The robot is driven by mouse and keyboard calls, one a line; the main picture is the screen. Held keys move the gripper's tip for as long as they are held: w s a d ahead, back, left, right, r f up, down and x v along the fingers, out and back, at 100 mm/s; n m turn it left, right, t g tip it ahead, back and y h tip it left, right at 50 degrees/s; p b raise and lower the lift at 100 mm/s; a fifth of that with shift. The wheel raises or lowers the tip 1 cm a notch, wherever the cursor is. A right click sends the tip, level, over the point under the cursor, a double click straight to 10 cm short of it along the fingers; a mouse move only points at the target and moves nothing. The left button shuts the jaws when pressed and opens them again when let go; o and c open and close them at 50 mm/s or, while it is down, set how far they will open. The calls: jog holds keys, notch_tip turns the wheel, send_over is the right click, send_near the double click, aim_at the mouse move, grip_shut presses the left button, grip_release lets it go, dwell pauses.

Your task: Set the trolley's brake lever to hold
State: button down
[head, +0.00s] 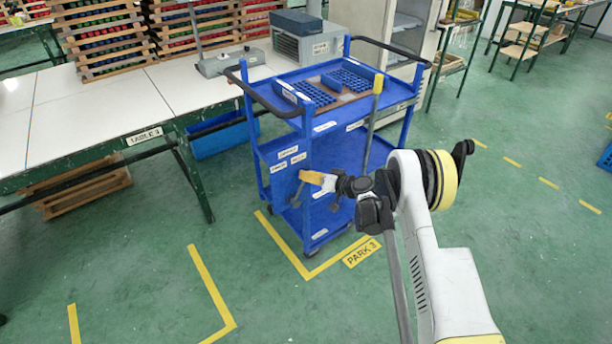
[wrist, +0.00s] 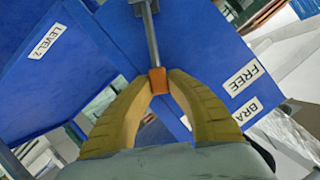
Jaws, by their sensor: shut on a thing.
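The blue trolley (head: 330,140) stands at the end of the tables in the head view. Its brake lever is a grey rod (wrist: 152,40) with an orange grip (wrist: 158,82) in the wrist view. My gripper (head: 308,177) has its yellow fingers at the trolley's near side panel. In the wrist view the gripper (wrist: 158,88) is shut on the orange grip, with the rod running up to its mount. A FREE label (wrist: 242,78) and a partly cut-off label reading BRA (wrist: 240,112) are on the panel to the right of the rod. No hold label is readable.
The trolley carries blue trays (head: 316,94) on top, and a grey post with a yellow top (head: 378,84) rises at its right. The white table (head: 100,110) is at left. Yellow floor lines and a PARK 3 label (head: 362,252) mark the green floor, clear in front.

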jog(key=shift+f, duration=0.1)
dwell(0.3)
jog(key=c, duration=1.3)
grip_release()
jog(key=shift+f, duration=0.1)
jog(key=v, duration=1.2)
